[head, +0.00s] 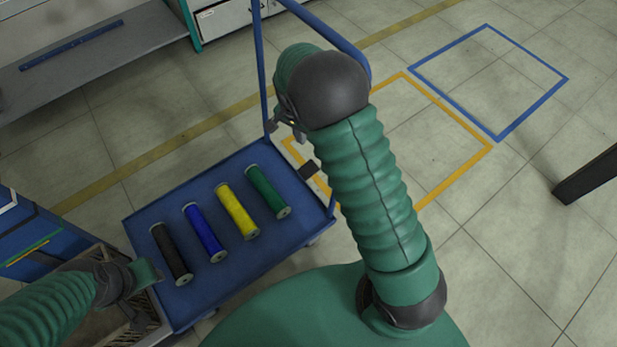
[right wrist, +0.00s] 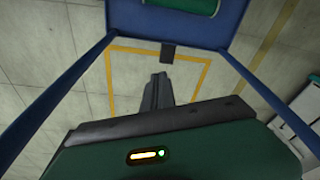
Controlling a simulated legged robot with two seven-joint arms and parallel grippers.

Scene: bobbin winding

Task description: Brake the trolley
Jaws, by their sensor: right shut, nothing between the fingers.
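The trolley (head: 222,173) is a blue platform with a tall blue tubular handle (head: 260,70). A small black pedal-like block (head: 309,168) sits at its right edge; it also shows in the right wrist view (right wrist: 167,53). My right gripper (head: 279,127) is by the handle frame, partly hidden behind my arm. In the right wrist view its fingers (right wrist: 158,90) are together and empty, pointing toward the black block and apart from it. My left gripper (head: 147,273) is at the trolley's near left corner; its fingers cannot be made out.
Black (head: 171,254), blue (head: 204,232), yellow (head: 237,211) and green (head: 268,191) bobbins lie on the trolley. A crate (head: 100,262) stands at left.

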